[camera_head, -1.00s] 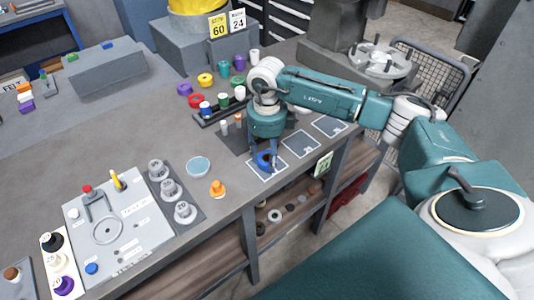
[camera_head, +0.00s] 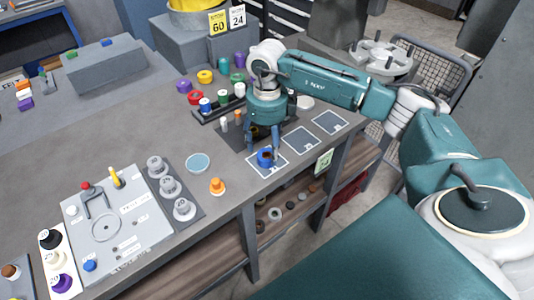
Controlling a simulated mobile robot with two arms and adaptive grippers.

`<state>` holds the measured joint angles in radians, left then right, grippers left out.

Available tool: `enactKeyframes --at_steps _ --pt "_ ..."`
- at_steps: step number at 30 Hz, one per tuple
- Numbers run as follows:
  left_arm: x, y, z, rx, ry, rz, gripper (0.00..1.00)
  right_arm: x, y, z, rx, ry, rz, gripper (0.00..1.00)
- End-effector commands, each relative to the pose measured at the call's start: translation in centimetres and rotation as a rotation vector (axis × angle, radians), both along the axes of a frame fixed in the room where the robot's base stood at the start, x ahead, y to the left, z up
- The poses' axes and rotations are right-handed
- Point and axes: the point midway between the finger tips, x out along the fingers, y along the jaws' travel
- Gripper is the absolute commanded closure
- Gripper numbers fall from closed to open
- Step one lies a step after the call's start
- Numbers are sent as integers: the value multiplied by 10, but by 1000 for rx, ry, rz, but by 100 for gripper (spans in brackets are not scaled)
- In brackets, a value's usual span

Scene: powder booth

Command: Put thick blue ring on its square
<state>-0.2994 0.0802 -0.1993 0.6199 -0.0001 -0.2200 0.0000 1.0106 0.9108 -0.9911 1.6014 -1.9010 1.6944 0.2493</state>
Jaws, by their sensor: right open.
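The thick blue ring (camera_head: 265,158) lies on a white-edged dark square (camera_head: 268,170) near the front edge of the bench. It sits toward the upper left part of that square. My right gripper (camera_head: 263,145) points down over the ring with its fingers spread. The fingertips are close to the ring, and I cannot tell whether they touch it. My left gripper is not in view.
Two more outlined squares, a near one (camera_head: 303,139) and a far one (camera_head: 330,122), look empty. A black rack (camera_head: 215,114) with coloured plugs stands behind my gripper. An orange plug (camera_head: 217,187) and a round pale-blue dish (camera_head: 198,163) stand left of the ring.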

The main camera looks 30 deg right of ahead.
Motion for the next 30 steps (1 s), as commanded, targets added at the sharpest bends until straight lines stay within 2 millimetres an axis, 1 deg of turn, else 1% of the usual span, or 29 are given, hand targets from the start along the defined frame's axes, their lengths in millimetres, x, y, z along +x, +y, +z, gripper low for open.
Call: enactKeyframes --at_steps 1,6,9,13,18,30 --pt "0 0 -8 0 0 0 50 2 0 9 0 -7 -1 37" --pt "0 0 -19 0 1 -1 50 2 1 47 2 -8 1 37" --pt "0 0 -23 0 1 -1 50 1 0 65 1 -5 1 37" --pt "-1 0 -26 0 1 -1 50 1 0 82 0 -4 0 37" --pt "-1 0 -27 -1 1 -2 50 0 0 90 0 -1 0 37" --pt "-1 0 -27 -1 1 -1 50 0 0 90 0 -1 0 37"
